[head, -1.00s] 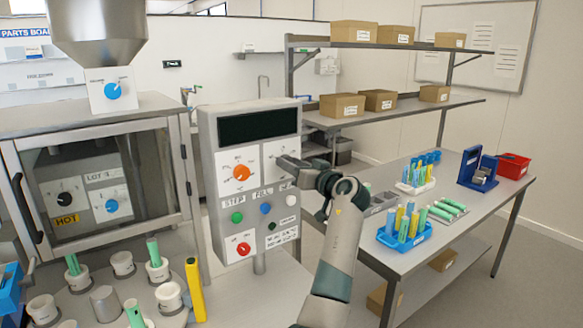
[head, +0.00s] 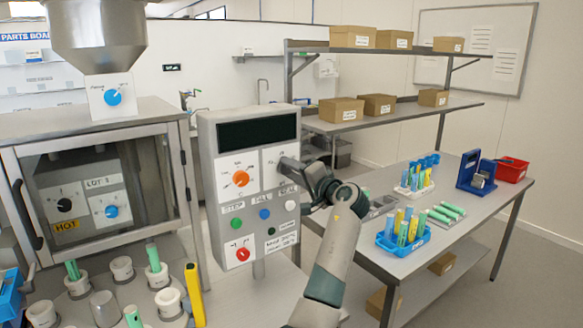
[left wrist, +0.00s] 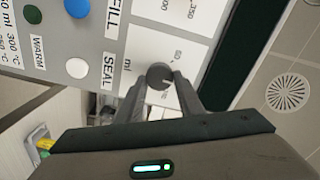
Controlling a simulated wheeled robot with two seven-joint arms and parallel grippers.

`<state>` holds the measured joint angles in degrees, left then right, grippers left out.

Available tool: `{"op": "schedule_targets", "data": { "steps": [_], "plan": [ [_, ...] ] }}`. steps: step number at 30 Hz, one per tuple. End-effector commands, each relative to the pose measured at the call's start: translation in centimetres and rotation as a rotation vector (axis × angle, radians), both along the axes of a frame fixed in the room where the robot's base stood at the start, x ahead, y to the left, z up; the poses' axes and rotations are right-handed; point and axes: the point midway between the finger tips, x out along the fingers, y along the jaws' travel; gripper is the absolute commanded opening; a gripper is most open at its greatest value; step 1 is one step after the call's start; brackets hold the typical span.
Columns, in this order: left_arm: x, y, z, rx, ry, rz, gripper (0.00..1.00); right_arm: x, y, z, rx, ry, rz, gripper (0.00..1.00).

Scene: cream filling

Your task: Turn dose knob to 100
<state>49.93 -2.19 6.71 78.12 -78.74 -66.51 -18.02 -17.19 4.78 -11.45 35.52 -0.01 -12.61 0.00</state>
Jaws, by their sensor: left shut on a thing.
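The control panel (head: 207,190) is a grey box with a dark display, facing me. In the left wrist view, the dose knob (left wrist: 159,75) is a small dark grey disc with a pale pointer line, on a white plate marked "ml" (left wrist: 128,66). My right gripper is not in view.
An orange knob (head: 240,178), a red knob (head: 243,254) and several buttons, including a blue one (head: 264,213), sit close by. A yellow post (head: 194,293) and cups with tubes stand at lower left. A table with tube racks (head: 403,240) is at right.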

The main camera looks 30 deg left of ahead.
Motion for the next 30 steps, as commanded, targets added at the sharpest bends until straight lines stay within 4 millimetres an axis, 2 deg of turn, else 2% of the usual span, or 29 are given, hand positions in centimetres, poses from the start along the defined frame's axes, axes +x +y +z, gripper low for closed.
{"op": "schedule_targets", "data": {
  "steps": [1,21,30],
  "plan": [
    [0.0,0.1,0.4,0.020,0.038,-0.001,0.12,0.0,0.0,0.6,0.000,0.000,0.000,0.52],
    [0.0,0.1,0.4,0.261,0.620,0.001,0.12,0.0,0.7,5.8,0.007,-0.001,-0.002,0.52],
    [0.0,0.1,0.1,0.337,0.805,0.001,0.12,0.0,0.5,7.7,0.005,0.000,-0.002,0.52]
  ]
}}
